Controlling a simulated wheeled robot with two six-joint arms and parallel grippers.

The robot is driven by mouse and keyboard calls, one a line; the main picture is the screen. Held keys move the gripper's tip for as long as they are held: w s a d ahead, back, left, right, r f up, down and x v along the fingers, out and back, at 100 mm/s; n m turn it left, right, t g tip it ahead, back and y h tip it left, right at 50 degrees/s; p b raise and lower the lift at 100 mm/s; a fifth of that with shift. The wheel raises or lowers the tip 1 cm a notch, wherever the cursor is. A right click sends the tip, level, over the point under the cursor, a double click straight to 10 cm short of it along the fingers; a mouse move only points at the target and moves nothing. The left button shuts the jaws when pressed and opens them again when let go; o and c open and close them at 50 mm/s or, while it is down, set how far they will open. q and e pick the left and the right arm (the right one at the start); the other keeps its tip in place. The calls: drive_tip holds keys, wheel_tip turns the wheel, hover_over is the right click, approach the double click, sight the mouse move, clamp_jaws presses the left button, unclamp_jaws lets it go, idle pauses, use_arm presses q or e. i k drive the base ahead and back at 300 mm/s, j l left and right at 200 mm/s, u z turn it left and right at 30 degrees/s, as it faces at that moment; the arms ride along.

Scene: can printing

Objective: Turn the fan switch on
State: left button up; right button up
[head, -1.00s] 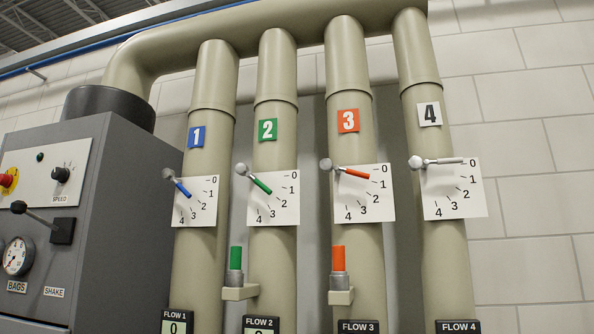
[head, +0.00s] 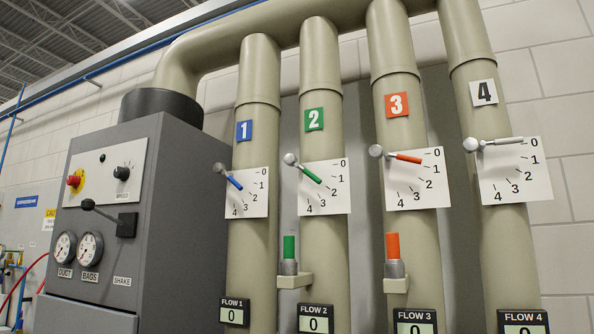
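A grey machine cabinet (head: 185,215) stands left of the pipes. Its light panel (head: 105,172) carries a red knob on a yellow plate (head: 75,181), a small dark green lamp or button (head: 102,157) and a black knob (head: 122,172) with a label under it. Below is a black lever switch (head: 106,216) with its handle pointing left and slightly up. I cannot read a fan label on any control. Neither of my grippers shows in the head view.
Several beige pipes with lever dials, such as the blue one (head: 229,177), stand right of the cabinet. Gauges (head: 90,250) marked DUCT and BAGS sit low on it, near a SHAKE label (head: 122,281). Red and blue hoses (head: 14,290) hang at far left.

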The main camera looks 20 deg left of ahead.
sight(72, 181)
drive_tip(key=u, duration=1.65)
drive_tip(key=i+j+z, duration=0.2)
drive_tip(key=i, duration=0.2)
drive_tip(key=i+j+z, duration=0.2)
drive_tip(key=i, duration=0.25)
